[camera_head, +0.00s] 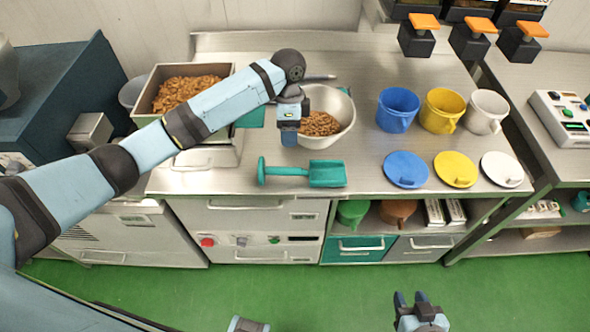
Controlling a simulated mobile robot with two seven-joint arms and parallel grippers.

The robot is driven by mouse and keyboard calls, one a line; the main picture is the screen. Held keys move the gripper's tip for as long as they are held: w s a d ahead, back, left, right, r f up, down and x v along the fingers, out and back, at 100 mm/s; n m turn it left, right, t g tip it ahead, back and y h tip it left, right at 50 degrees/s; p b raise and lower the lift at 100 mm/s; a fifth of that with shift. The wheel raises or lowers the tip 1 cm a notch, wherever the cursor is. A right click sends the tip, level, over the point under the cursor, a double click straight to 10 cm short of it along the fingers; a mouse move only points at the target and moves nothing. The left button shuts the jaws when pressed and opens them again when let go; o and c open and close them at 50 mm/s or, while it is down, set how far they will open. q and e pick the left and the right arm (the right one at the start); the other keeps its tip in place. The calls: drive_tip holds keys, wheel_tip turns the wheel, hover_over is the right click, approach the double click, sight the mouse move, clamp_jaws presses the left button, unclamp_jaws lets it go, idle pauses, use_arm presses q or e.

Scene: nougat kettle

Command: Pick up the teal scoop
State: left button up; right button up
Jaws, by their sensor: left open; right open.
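The teal scoop (326,174) lies flat on the steel counter near its front edge, its handle pointing left and its pan to the right. My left gripper (289,138) hangs over the counter, just above and behind the scoop's handle in the picture, beside the steel bowl. It is open and does not appear to hold anything. My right gripper (411,299) is low at the bottom of the view, over the green floor, open and empty, away from the counter.
A steel bowl of nuts (346,128) stands right of my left gripper. A tray of nuts (147,97) is at the left. Blue (398,108), yellow (442,109) and white (487,110) cups stand at the right, lids before them.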

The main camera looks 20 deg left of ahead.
use_arm(q)
drive_tip(key=f, duration=0.2)
drive_tip(key=s+f, duration=0.1)
drive_tip(key=f, duration=0.4)
drive_tip(key=shift+s+f+p, duration=0.3)
drive_tip(key=shift+p, duration=0.05)
drive_tip(key=shift+s+d+f+p, duration=0.1)
drive_tip(key=shift+s+f+p, duration=0.1)
drive_tip(key=shift+f, duration=0.75)
drive_tip(key=shift+s+f+p, duration=0.15)
drive_tip(key=shift+f+p, duration=0.05)
drive_tip(key=shift+f, duration=0.8)
drive_tip(key=shift+s+d+f+p, duration=0.1)
drive_tip(key=shift+s+f+p, duration=0.1)
drive_tip(key=shift+f, duration=0.75)
clamp_jaws()
drive_tip(key=shift+r, duration=0.1)
wheel_tip(320, 180, up, 19)
drive_tip(key=b, duration=0.2)
wheel_tip(320, 180, up, 6)
drive_tip(key=p, duration=0.7)
hover_over(288, 168)
drive_tip(key=shift+s+d, duration=0.1)
